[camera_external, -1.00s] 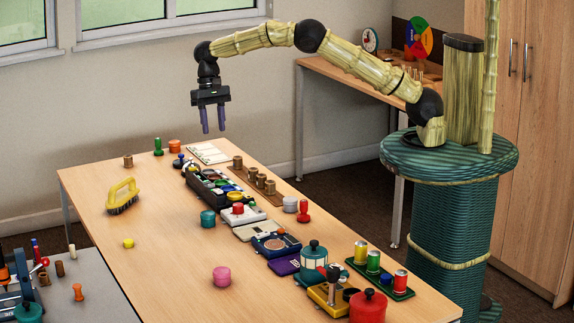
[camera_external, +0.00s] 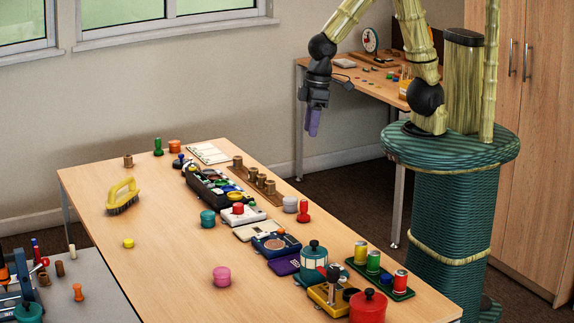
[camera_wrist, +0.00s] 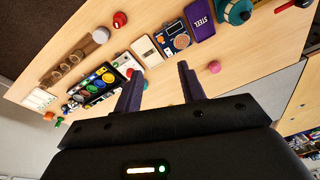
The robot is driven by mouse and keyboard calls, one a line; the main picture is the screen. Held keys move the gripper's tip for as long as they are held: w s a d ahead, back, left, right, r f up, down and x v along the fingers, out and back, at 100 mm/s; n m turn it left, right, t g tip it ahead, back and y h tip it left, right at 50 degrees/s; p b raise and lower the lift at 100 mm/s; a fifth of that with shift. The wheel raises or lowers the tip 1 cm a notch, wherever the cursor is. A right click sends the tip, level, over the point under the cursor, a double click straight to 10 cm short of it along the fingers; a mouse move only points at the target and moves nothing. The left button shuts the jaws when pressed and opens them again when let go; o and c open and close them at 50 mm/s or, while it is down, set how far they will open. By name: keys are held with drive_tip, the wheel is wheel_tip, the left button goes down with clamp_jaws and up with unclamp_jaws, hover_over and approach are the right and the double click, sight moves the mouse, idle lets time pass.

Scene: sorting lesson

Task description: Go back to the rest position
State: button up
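My gripper (camera_external: 312,122) hangs in the air past the far right edge of the work table (camera_external: 165,250), fingers pointing down. In the wrist view my gripper (camera_wrist: 160,88) shows two purple fingers spread apart with nothing between them. My arm is folded back near its column, with the elbow raised out of the top of the external view.
The table carries a black tray (camera_external: 208,188), a yellow brush (camera_external: 122,197), a pink pot (camera_external: 221,276), a teal canister (camera_external: 313,257) and a red pot (camera_external: 368,307). A side desk (camera_external: 345,85) with a clock (camera_external: 370,40) stands behind my arm. Air around the gripper is clear.

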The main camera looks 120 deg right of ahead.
drive_tip(key=s+a+n, duration=0.3)
drive_tip(key=s+a, duration=0.1)
drive_tip(key=s, duration=0.3)
drive_tip(key=shift+a+f+n+t, duration=0.15)
drive_tip(key=shift+n+t, duration=0.15)
drive_tip(key=shift+t, duration=0.1)
drive_tip(key=shift+o, duration=0.4)
idle(0.8)
